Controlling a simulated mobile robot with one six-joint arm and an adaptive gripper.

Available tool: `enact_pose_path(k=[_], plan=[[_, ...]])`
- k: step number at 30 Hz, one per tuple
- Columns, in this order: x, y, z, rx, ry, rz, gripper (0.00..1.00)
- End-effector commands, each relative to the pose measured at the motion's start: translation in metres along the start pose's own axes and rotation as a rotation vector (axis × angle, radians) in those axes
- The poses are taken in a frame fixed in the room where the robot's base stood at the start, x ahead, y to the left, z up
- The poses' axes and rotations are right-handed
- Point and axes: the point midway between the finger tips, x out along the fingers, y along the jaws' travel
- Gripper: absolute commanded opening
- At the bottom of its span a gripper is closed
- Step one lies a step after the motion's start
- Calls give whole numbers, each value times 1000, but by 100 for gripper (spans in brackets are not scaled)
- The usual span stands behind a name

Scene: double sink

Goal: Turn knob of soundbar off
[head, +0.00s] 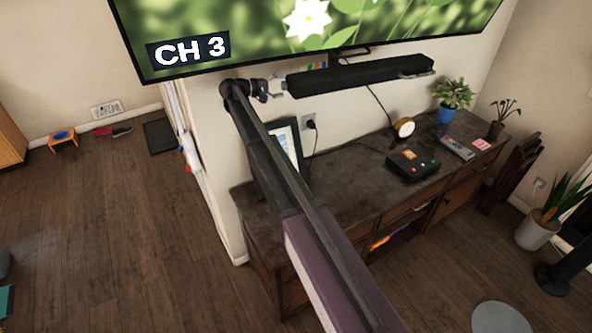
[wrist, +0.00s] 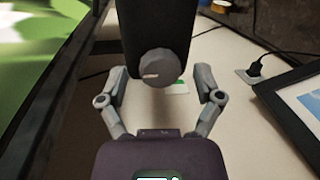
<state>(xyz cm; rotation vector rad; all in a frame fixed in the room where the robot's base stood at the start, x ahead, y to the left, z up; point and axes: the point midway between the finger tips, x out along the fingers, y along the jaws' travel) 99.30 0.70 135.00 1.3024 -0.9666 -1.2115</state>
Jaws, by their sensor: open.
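The soundbar (head: 360,75) is a long black bar mounted on the wall just under the TV. In the wrist view its dark end (wrist: 158,28) faces me, with a round grey knob (wrist: 157,69) on it. The knob carries a pale pointer line toward its left side. My gripper (head: 283,84) is at the left end of the soundbar in the head view. In the wrist view my gripper (wrist: 160,92) is open, with one finger on each side of the knob. The fingers look apart from the knob, which sits between and slightly beyond their tips.
The TV (head: 310,30) showing CH 3 hangs directly above. A dark desk (head: 345,185) stands below with a picture frame (head: 287,145), a clock (head: 404,127), a black box (head: 412,163) and plants. A plug (wrist: 250,72) and cable are on the wall.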

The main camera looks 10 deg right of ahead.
Motion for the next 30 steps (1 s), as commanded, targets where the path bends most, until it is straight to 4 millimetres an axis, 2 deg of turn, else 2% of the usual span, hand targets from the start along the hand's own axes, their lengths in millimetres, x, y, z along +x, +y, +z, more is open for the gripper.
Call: enact_pose_path(k=[30], plan=[[0,0,2,650,83,-4,84]])
